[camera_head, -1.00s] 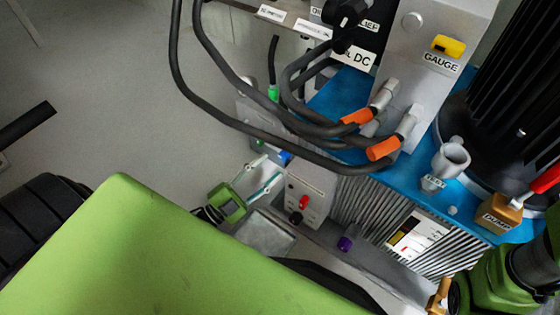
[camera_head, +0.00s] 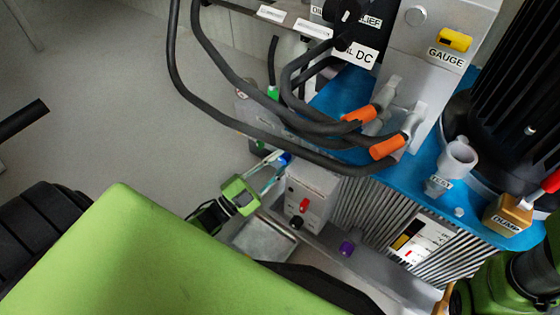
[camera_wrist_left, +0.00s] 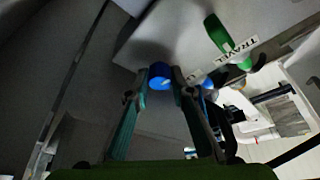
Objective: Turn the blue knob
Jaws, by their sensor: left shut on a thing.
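The blue knob (camera_head: 285,158) is a small round knob low on the side of the pump unit, below the thick black hoses in the head view. In the left wrist view the blue knob (camera_wrist_left: 160,75) sits between my fingertips, next to a grey panel. My left gripper (camera_head: 274,166) reaches up to it from the lower left. In the left wrist view my left gripper (camera_wrist_left: 160,82) has a finger on each side of the knob and is shut on it. The fingers partly hide the knob. My right gripper does not show.
A green lever (camera_wrist_left: 218,34) by a "TRAVEL" label and a second blue knob (camera_wrist_left: 208,84) are close to the fingers. A grey box with a red knob (camera_head: 304,205) and black knob (camera_head: 296,222) stands right of the gripper. Black hoses (camera_head: 240,122) loop above. Open floor (camera_head: 110,110) lies left.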

